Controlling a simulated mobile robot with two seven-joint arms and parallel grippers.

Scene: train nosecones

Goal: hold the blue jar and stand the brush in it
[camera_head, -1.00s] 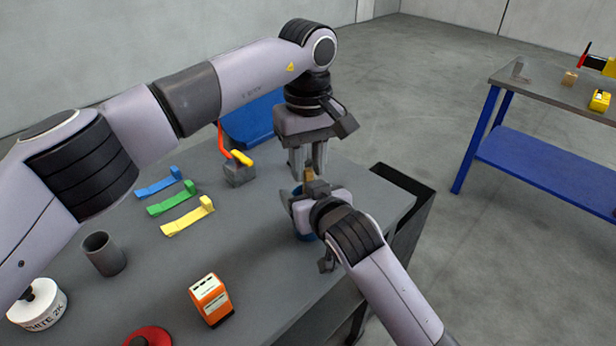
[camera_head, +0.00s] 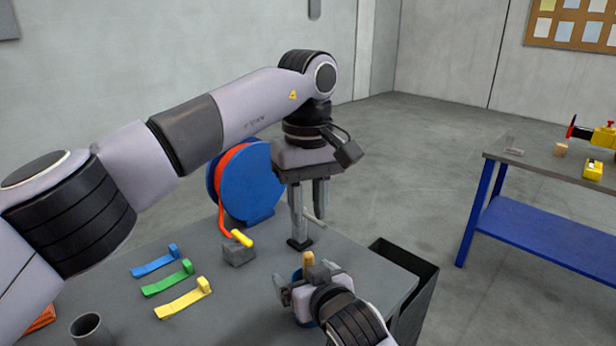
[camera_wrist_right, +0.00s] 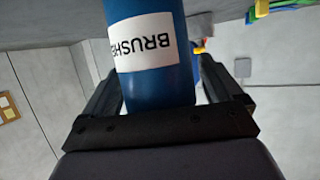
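The blue jar (camera_head: 302,312) is at the right end of the grey table, mostly hidden by my right gripper (camera_head: 308,290). In the right wrist view the jar (camera_wrist_right: 150,85), with a white label reading "BRUSHE…", sits between the fingers of my right gripper (camera_wrist_right: 152,88), which is shut around it. A short tan piece (camera_head: 308,258), seemingly the brush, sticks up at the jar's mouth; its lower part is hidden. My left gripper (camera_head: 308,225) is above and behind the jar, fingers apart, clear of the tan piece. A thin pale rod (camera_head: 315,220) shows by its fingers; I cannot tell what it is.
A blue reel (camera_head: 247,190) with orange cable stands behind, beside a grey block (camera_head: 238,255) with a yellow-ended cable. Blue, green and yellow (camera_head: 183,301) brackets and a grey cup (camera_head: 88,329) are left. A black bin (camera_head: 410,285) adjoins the table's right edge. Another bench (camera_head: 550,165) stands farther right.

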